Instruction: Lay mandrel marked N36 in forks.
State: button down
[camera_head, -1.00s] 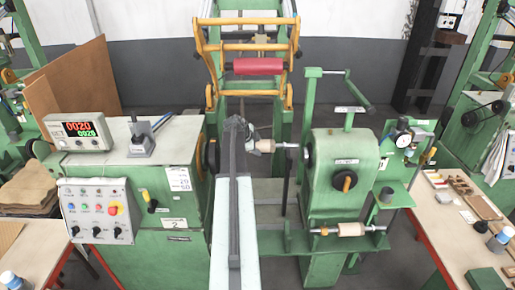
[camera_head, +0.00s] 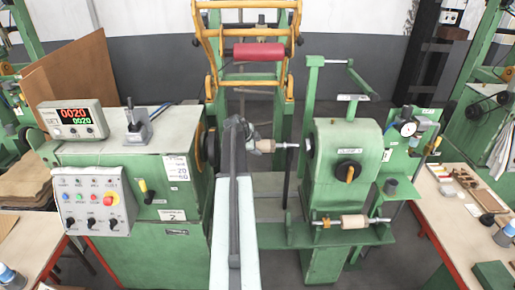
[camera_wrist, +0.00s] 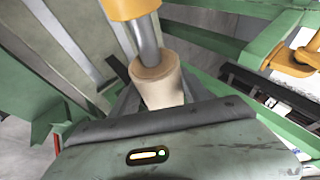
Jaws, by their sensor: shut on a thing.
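A pale wooden mandrel (camera_head: 265,146) with a grey metal shaft is at my gripper (camera_head: 246,142), in front of the winding machine. In the wrist view the mandrel (camera_wrist: 157,82) stands out beyond the dark jaws (camera_wrist: 155,103), which are shut on it. Its grey shaft runs up to a yellow-orange part at the picture's top. No N36 mark is readable on it. A second wooden mandrel (camera_head: 353,221) lies level across the holders on the green front rail below the tailstock. Its mark is not readable either. My arm hides part of the machine's middle.
The green headstock with control box (camera_head: 92,202) stands left, the green tailstock (camera_head: 338,145) right. A red roller (camera_head: 259,52) in a yellow frame is behind. A bench (camera_head: 440,200) with small parts stands at the right. A gap lies between headstock and tailstock.

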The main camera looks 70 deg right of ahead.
jog(key=shift+f, duration=0.2)
jog(key=shift+c, duration=2.3)
grip_release()
jog(key=p+v, duration=0.5)
jog(key=v, duration=0.3)
jog(key=shift+p, duration=0.3)
